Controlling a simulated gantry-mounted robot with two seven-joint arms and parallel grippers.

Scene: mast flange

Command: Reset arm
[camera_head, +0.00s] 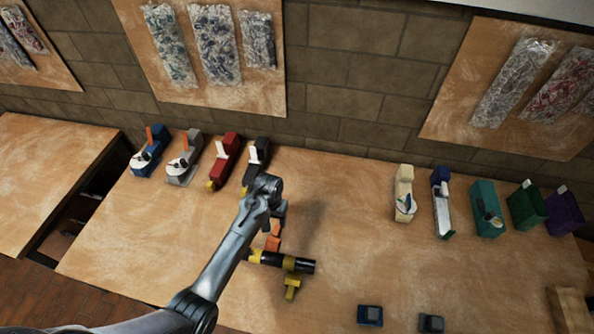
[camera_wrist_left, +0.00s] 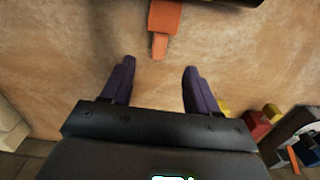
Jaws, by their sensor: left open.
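My left arm comes in from the lower left in the head view. My left gripper (camera_head: 278,213) points down over the table. Its two purple fingers are apart and empty in the left wrist view (camera_wrist_left: 157,75). A black cylinder with yellow bands (camera_head: 268,260) lies just in front of the gripper. An orange piece (camera_head: 273,238) sits at its far side, and shows beyond my fingertips in the wrist view (camera_wrist_left: 164,20), apart from them. A yellow piece (camera_head: 292,286) sticks out on its near side. My right gripper is not in view.
The wooden table (camera_head: 350,230) is largely clear in the middle. A blue bin (camera_head: 149,152), a grey bin (camera_head: 184,160) and a red bin (camera_head: 224,160) stand back left. Several bins, including a teal one (camera_head: 487,208), stand right. Two small dark blocks (camera_head: 370,315) lie at the front.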

